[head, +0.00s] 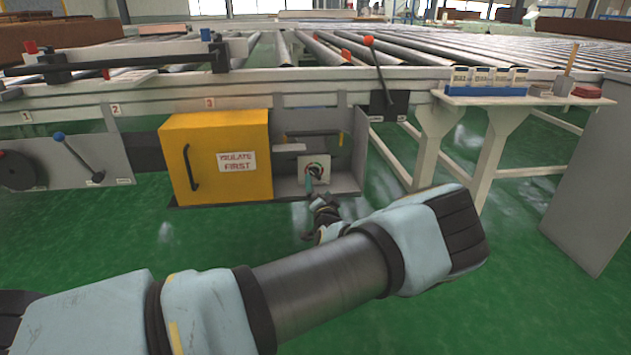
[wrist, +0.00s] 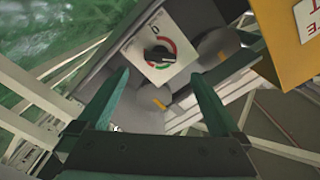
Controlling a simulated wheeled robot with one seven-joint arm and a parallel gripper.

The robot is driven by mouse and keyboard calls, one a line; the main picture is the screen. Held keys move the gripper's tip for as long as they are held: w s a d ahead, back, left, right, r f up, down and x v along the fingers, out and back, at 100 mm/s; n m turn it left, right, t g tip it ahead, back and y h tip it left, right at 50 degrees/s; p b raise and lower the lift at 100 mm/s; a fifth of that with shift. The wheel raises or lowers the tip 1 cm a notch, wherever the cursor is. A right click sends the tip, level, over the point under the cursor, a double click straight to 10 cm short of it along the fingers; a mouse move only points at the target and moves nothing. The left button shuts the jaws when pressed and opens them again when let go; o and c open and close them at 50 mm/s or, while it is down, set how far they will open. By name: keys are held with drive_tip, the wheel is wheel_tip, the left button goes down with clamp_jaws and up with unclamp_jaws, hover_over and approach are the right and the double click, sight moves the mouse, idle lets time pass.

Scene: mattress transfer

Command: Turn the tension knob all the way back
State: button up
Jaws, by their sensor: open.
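The tension knob (wrist: 158,54) is a black knob on a white plate with a coloured arc of red and green around it. In the head view the knob (head: 315,169) sits low inside the open grey compartment, right of the yellow door. My gripper (wrist: 152,85) is open in the wrist view, its two green fingers spread with the knob beyond them and between their lines. The fingers look apart from the knob. In the head view my gripper (head: 310,185) is small, just in front of the knob, and partly hides the plate's lower edge.
The yellow door marked "ISOLATE FIRST" (head: 237,162) stands left of the compartment (head: 345,185), whose grey side wall is on the right. A red-tipped lever (head: 378,65) rises above it. A white side table (head: 525,100) with a blue card holder stands right. Green floor (head: 510,270) is open in front.

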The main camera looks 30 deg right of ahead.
sight(315, 175)
drive_tip(key=b+x, duration=0.1)
drive_tip(key=x, duration=0.6)
drive_tip(key=shift+w+d, duration=0.15)
drive_tip(key=shift+w, duration=0.2)
drive_tip(key=c, duration=1.4)
